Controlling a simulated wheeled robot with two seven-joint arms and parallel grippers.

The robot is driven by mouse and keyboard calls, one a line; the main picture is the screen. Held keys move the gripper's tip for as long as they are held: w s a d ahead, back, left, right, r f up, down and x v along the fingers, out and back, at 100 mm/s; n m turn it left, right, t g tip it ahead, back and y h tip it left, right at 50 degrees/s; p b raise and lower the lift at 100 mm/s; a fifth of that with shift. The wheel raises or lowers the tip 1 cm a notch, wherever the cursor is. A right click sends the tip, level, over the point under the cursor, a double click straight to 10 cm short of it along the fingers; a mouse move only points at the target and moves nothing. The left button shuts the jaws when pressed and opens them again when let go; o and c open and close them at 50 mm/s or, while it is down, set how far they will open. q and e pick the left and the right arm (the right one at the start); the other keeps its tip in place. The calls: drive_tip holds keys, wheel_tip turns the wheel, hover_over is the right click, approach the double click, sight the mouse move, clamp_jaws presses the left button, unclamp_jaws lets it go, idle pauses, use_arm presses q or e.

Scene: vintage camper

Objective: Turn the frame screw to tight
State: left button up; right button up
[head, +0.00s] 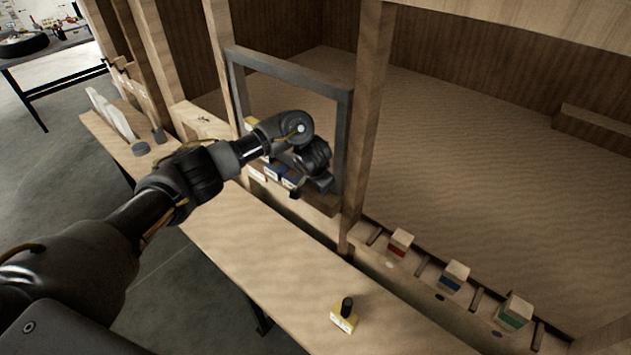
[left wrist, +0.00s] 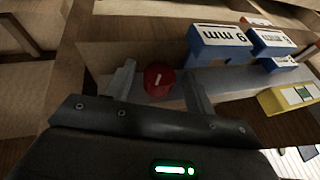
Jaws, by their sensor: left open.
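The frame screw shows as a round red knob (left wrist: 158,79) with a short white line on its face, in the left wrist view. My left gripper (left wrist: 160,88) is open, with one finger on each side of the knob; I cannot tell whether they touch it. In the head view my left gripper (head: 298,187) is at the lower part of the dark grey frame (head: 346,125), and the knob is hidden there. My right gripper is in neither view.
Blue blocks with white labels (left wrist: 220,44) and a yellow block (left wrist: 291,97) sit close beside the left gripper. A yellow block with a black knob (head: 344,316) stands on the bench (head: 250,245). Red, blue and green-marked blocks (head: 454,276) line a slotted rail at right.

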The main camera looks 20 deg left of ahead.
use_arm(q)
drive_tip(key=shift+s+r, duration=0.1)
drive_tip(key=shift+r, duration=0.25)
drive_tip(key=b+v, duration=0.1)
drive_tip(key=v, duration=0.3)
drive_tip(key=shift+d, duration=0.2)
drive_tip(key=shift+s+a+r, duration=0.1)
drive_tip(key=shift+r, duration=0.15)
drive_tip(key=v, duration=0.5)
drive_tip(key=shift+s+r, duration=0.2)
drive_tip(key=shift+s, duration=0.05)
